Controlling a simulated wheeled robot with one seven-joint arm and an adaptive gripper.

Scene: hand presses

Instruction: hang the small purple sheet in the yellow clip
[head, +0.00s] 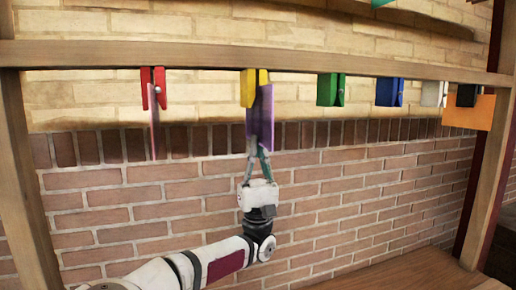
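The small purple sheet (264,118) hangs upright, its top at the yellow clip (249,88) on the wooden rail. The sheet's upper part overlaps the clip's right side in the head view. I cannot tell whether the sheet is between the clip's jaws or in front of them. My gripper (258,150) is below the clip, pointing up, with its fingers drawn together on the sheet's lower edge. The exact contact is small in the picture.
A red clip (159,88) with a pink sheet (154,135) is to the left. Green (328,90), blue (388,92) and white (433,94) clips hang empty to the right. A black clip (466,95) holds an orange sheet (470,113). Wooden posts (20,180) flank the rail (200,55).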

